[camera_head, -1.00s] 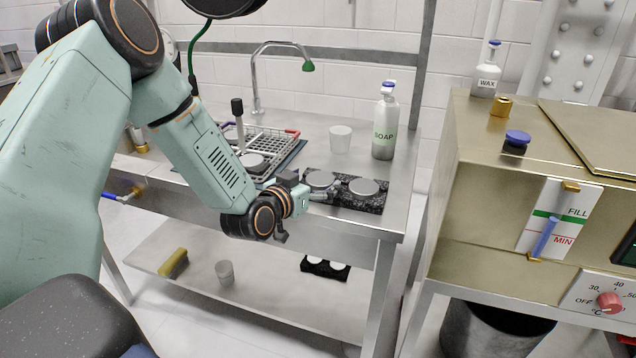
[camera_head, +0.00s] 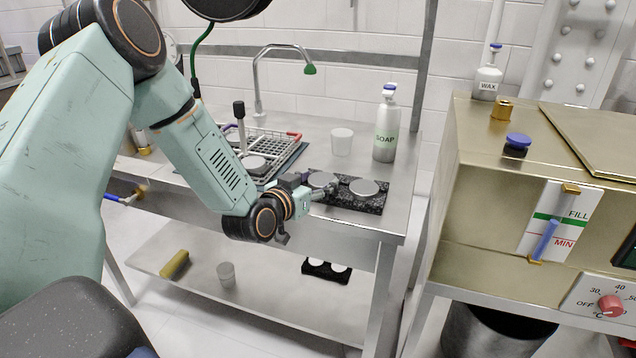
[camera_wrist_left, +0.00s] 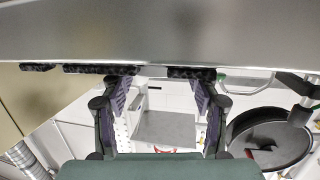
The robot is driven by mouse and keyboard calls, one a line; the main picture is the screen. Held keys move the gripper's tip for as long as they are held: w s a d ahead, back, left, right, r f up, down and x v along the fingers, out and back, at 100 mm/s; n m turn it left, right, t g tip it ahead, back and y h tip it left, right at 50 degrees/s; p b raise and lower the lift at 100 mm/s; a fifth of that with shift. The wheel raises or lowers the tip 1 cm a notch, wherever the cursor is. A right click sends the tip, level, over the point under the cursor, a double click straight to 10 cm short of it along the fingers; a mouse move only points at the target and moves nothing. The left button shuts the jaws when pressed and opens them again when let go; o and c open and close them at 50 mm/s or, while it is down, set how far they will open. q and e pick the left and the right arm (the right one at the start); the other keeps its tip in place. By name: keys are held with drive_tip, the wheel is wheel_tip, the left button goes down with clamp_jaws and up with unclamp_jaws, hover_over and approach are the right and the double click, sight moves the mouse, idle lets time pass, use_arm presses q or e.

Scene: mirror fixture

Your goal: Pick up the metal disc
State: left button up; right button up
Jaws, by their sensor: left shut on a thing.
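Two round grey metal discs lie on a black speckled holder on the steel counter, a left disc (camera_head: 321,180) and a right disc (camera_head: 363,187). My left gripper (camera_head: 327,190) is low over the holder's near left side, at the front edge of the left disc. It is shut on that disc, with the fingers partly hiding the contact. In the left wrist view, my left gripper (camera_wrist_left: 160,85) shows two fingers apart, with the contact hard to make out. My right gripper is not in view.
A wire rack (camera_head: 262,145) with another disc (camera_head: 254,163) stands left of the holder. A cup (camera_head: 341,141), a soap bottle (camera_head: 386,125) and a tap (camera_head: 283,50) are behind. A brass-coloured machine (camera_head: 480,190) stands right, across a gap.

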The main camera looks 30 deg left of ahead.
sight(317, 184)
use_arm(q)
wheel_tip(317, 184, up, 9)
drive_tip(key=p, duration=0.4)
drive_tip(key=shift+d, duration=0.1)
drive_tip(key=s+d+f+m+g+h, duration=0.15)
drive_tip(key=s+d+m+h, duration=0.25)
drive_tip(key=d+m+h, duration=0.5)
drive_tip(key=s+d+f+m+g+h, duration=0.1)
drive_tip(key=s+d+f, duration=0.1)
drive_tip(key=s+d, duration=0.1)
drive_tip(key=s+d+f+g+h, duration=0.1)
drive_tip(key=s+d+g+h, duration=0.1)
drive_tip(key=s, duration=0.3)
drive_tip(key=s+d+f+m+g+h, duration=0.1)
drive_tip(key=s+d+f+g, duration=0.1)
drive_tip(key=s+d, duration=0.2)
drive_tip(key=shift+s+d+f+m+h, duration=0.3)
drive_tip(key=shift+s+f+h, duration=0.05)
drive_tip(key=shift+s+h, duration=0.1)
drive_tip(key=shift+w+d, duration=0.1)
